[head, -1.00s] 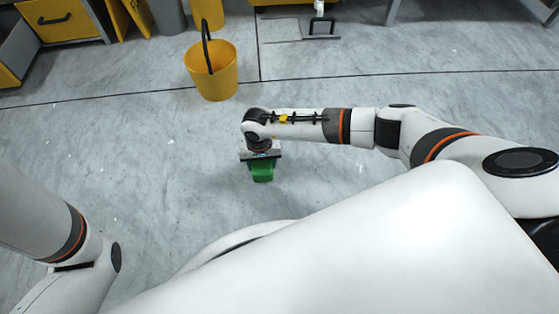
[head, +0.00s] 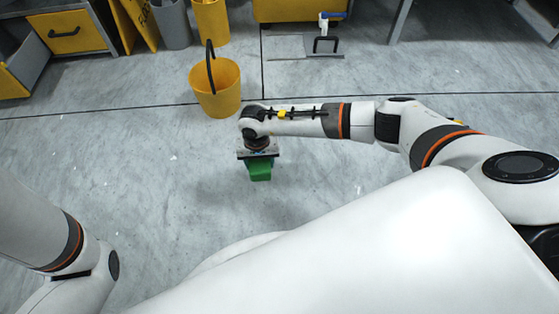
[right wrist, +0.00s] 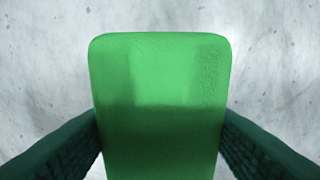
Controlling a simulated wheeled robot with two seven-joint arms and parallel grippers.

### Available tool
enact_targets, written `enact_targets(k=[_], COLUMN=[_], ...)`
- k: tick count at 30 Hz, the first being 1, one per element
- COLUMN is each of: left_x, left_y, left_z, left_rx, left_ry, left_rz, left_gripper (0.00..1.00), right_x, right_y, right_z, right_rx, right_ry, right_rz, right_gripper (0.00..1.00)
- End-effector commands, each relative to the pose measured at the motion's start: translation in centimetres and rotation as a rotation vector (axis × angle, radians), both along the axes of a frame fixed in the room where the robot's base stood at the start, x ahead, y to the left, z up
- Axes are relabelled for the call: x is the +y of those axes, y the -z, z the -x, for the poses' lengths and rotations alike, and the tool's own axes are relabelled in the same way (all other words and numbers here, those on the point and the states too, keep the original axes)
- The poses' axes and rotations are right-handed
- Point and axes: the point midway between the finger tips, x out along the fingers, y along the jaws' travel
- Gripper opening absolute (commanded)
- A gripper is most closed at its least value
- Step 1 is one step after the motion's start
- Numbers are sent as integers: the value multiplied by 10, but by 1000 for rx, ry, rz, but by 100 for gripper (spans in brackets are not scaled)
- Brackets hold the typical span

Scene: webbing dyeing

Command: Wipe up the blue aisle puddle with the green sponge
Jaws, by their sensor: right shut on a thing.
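My right gripper (head: 259,160) is low over the grey floor in the middle of the head view, pointing down. It is shut on the green sponge (head: 260,174). In the right wrist view, the sponge (right wrist: 160,75) sits between the two dark fingers (right wrist: 160,130), with grey floor around it. I cannot tell whether the sponge touches the floor. No blue puddle shows in either current view; the gripper, arm and my body hide part of the floor. My left arm is at the left edge of the head view, and its gripper is out of view.
A yellow bucket (head: 214,90) with a dark handle stands beyond my right gripper. Yellow cabinets (head: 68,36), a grey bin (head: 172,24) and a yellow bin (head: 211,22) are at the back. A flat metal frame (head: 303,46) lies behind. Floor left of the sponge is clear.

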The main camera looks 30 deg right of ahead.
Motion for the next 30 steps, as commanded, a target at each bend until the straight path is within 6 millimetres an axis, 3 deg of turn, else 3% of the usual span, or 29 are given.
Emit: enact_targets(k=[6,23,26,29,30], left_x=[0,0,1,2,2], left_y=[-15,-21,-23,-24,-24], left_z=[1,1,-12,-30,-38], left_rx=[-2,-3,38,98,126], left_ry=[0,1,3,5,6], left_rz=[0,1,5,7,8], left_gripper=[31,31,31,31,31], right_x=[0,0,0,-1,-2], right_y=[-21,-31,-57,-106,-131], right_z=[-3,-4,-8,-14,-16], right_rx=[-2,-3,-5,-8,-9], right_ry=[9,10,0,-27,-42], right_rz=[1,-1,-8,-17,-22], right_gripper=[38,38,38,38,38])
